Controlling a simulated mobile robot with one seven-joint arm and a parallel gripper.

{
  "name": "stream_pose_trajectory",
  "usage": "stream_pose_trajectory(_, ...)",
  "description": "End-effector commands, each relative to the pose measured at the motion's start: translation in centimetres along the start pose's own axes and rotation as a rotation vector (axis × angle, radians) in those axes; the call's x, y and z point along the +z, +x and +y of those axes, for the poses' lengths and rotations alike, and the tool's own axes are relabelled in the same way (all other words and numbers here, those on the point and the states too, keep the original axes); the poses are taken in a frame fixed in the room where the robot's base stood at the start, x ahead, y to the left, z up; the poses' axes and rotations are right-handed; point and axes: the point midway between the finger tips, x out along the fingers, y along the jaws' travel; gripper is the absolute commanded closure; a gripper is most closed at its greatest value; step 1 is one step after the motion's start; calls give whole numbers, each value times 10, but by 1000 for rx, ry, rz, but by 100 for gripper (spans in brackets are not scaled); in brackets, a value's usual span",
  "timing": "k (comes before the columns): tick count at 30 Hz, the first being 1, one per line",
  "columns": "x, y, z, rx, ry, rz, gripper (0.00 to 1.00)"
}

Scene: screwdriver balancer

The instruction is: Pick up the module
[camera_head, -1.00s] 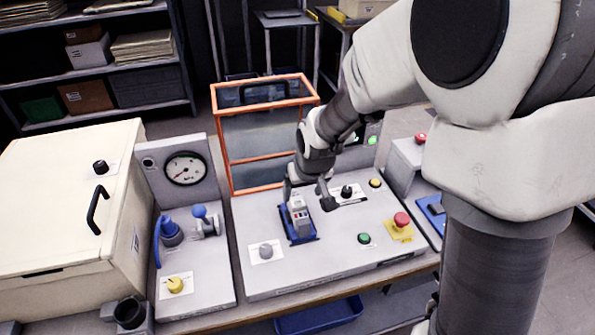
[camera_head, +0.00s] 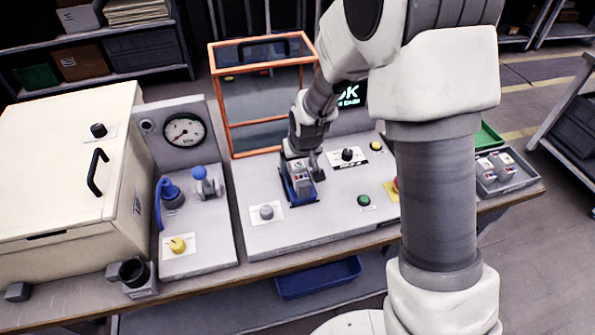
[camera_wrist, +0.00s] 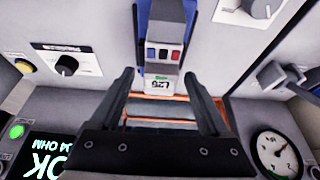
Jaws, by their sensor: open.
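The module (camera_head: 302,184) is a small grey block with a white label. It sits in a blue cradle (camera_head: 306,203) on the sloped grey panel. In the wrist view the module (camera_wrist: 163,38) shows red and dark blue parts on its face and a printed label at its near end. My gripper (camera_head: 301,167) is open and empty, right at the module in the head view. In the wrist view the two fingers of my gripper (camera_wrist: 160,76) stand apart, with the module's label end between and beyond their tips. I cannot tell whether they touch it.
An orange-framed guard (camera_head: 219,95) stands behind the panel. A display (camera_head: 349,95) reads OK. A black knob (camera_head: 347,155), a grey knob (camera_head: 266,212) and a green button (camera_head: 363,200) surround the cradle. A tray (camera_head: 507,178) with similar modules lies at right.

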Motion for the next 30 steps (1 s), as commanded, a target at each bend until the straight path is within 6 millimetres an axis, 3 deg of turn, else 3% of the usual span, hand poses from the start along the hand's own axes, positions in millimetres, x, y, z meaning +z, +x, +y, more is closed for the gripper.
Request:
stream_pose_trajectory(3, 0, 0, 0, 0, 0, 0, 22)
stream_pose_trajectory(16, 0, -1, 0, 0, 0, 0, 99)
stream_pose_trajectory(30, -1, -2, 0, 0, 0, 1, 100)
